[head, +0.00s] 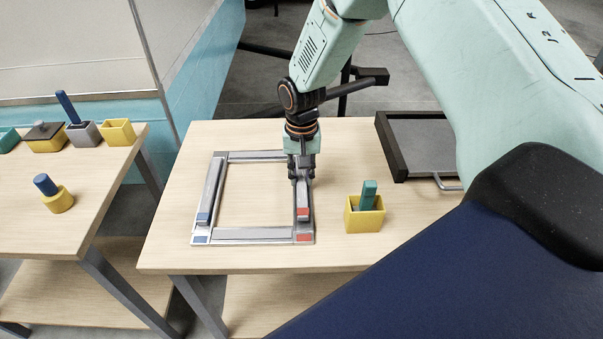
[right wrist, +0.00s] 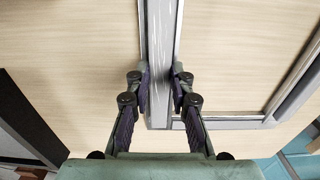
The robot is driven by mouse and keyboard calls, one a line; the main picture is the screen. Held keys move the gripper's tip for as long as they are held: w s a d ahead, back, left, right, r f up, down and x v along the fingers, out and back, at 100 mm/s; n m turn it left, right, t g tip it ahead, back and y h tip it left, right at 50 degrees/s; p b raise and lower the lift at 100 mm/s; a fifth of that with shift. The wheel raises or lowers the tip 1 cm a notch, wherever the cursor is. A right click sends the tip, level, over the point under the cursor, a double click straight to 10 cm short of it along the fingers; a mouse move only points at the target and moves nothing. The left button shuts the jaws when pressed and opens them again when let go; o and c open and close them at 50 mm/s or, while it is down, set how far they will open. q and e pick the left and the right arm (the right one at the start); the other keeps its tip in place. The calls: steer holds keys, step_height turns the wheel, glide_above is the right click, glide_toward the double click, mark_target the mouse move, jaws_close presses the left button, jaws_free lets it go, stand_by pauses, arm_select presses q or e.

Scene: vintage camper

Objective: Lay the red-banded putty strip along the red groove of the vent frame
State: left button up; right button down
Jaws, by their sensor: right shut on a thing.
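The vent frame (head: 255,235) is a grey square frame lying flat on the wooden table, with a red mark at its near right corner and a blue mark at its near left corner. The red-banded putty strip (head: 303,213) is long and grey with a red band at its near end. It runs along the frame's right side; I cannot tell whether it touches the groove. My right gripper (head: 303,172) points down over that side and is shut on the strip. In the right wrist view the fingers (right wrist: 161,80) sit on both sides of the strip (right wrist: 160,40). My left gripper is out of view.
A blue-banded strip (head: 206,200) lies along the frame's left side. A yellow box (head: 364,218) with a teal block stands right of the frame. A dark-rimmed tray (head: 390,150) sits at the back right. A second table (head: 75,215) at left holds several small containers.

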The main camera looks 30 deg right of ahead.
steer(key=shift+f, duration=0.4)
stand_by(0.3)
steer(key=c, duration=1.1)
jaws_free()
step_height(320, 180, up, 12)
